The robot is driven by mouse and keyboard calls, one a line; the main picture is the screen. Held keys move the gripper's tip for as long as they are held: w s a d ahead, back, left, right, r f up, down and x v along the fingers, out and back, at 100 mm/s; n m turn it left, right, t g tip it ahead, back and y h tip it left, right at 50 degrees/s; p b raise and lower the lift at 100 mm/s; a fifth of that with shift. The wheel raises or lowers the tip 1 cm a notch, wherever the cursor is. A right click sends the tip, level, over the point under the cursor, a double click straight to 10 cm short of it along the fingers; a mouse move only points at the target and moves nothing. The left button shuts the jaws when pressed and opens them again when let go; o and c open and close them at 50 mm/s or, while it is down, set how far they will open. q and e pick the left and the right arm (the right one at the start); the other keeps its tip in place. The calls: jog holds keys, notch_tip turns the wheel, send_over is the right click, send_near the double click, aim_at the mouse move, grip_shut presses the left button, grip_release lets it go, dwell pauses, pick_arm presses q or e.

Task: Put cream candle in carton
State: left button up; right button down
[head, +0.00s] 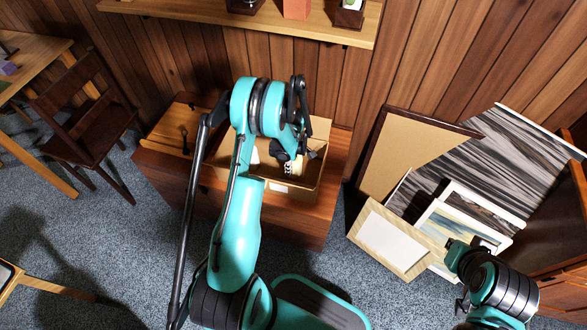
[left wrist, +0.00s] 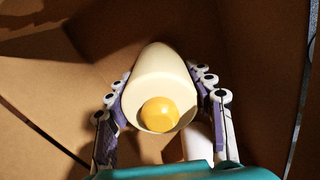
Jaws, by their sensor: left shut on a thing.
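The cream candle (left wrist: 160,75) is a smooth, pale, rounded piece with a yellow disc at its near end, in the left wrist view. My left gripper (left wrist: 162,90) has its fingers on both sides of it and is shut on it. Brown cardboard surrounds it there. In the head view the open carton (head: 314,192) stands on a low wooden cabinet, and my left gripper (head: 288,168) points down into it. My arm hides part of the carton, and I cannot make out the candle there. My right gripper (head: 458,262) is at lower right, its fingers unclear.
The wooden cabinet (head: 300,230) stands against the paneled wall, below a shelf (head: 340,25) with small items. Picture frames (head: 392,240) and a cork board (head: 405,150) lean at the right. A chair (head: 85,125) and table (head: 40,65) stand at left. Blue carpet is open in front.

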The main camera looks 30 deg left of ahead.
pick_arm(q)
jog(key=shift+f, duration=0.85)
jog(key=shift+r, duration=0.1)
jog(key=o, duration=1.4)
